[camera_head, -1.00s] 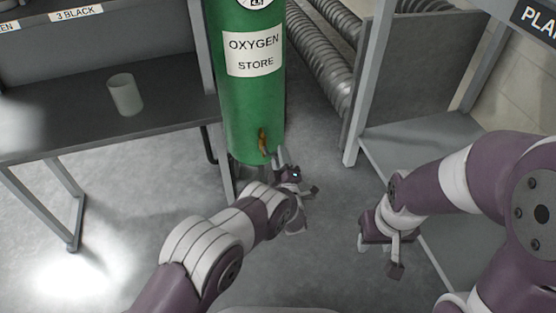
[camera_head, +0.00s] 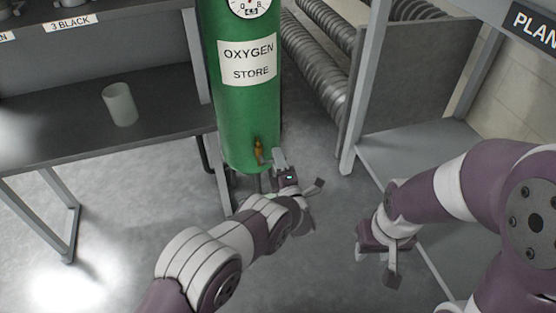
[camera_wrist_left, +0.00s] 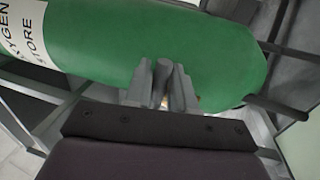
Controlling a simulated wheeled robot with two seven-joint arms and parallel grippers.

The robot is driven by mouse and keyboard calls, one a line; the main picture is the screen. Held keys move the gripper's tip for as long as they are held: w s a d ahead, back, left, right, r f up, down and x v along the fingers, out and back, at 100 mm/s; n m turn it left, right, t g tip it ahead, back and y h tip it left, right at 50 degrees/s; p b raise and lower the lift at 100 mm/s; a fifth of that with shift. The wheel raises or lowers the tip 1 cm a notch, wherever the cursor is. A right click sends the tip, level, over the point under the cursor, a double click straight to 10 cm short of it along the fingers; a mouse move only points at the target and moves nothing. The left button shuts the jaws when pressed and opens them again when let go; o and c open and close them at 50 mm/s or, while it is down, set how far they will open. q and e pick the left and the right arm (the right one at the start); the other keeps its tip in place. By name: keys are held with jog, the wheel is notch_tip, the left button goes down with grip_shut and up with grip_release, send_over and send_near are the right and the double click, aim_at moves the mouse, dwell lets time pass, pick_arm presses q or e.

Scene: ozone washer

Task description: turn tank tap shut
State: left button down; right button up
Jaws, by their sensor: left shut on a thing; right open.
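The green oxygen store tank (camera_head: 238,115) stands upright at the upper middle of the head view, and it fills the top of the left wrist view (camera_wrist_left: 110,40). Its small brass tap (camera_head: 259,151) sticks out low on the tank's front. My left gripper (camera_head: 279,160) is beside the tap, just to its right. In the left wrist view its fingers (camera_wrist_left: 160,86) are shut on a narrow grey piece, seemingly the tap's handle, against the tank wall. The fingers hide most of it. My right gripper (camera_head: 376,262) is open and empty, away from the tank at the right.
A dark bench (camera_head: 60,120) with a pale cup (camera_head: 120,104) stands left of the tank. Ribbed hoses (camera_head: 318,62) run behind it. A grey frame with a shelf (camera_head: 405,150) stands at the right. Bare floor lies between.

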dwell(0.3)
pick_arm(q)
jog(key=c, duration=1.1)
grip_release()
jog(key=shift+s, duration=0.1)
jog(key=p+v, duration=0.5)
jog(key=v, duration=0.7)
jog(key=shift+s, duration=0.25)
jog(key=shift+d+f, duration=0.1)
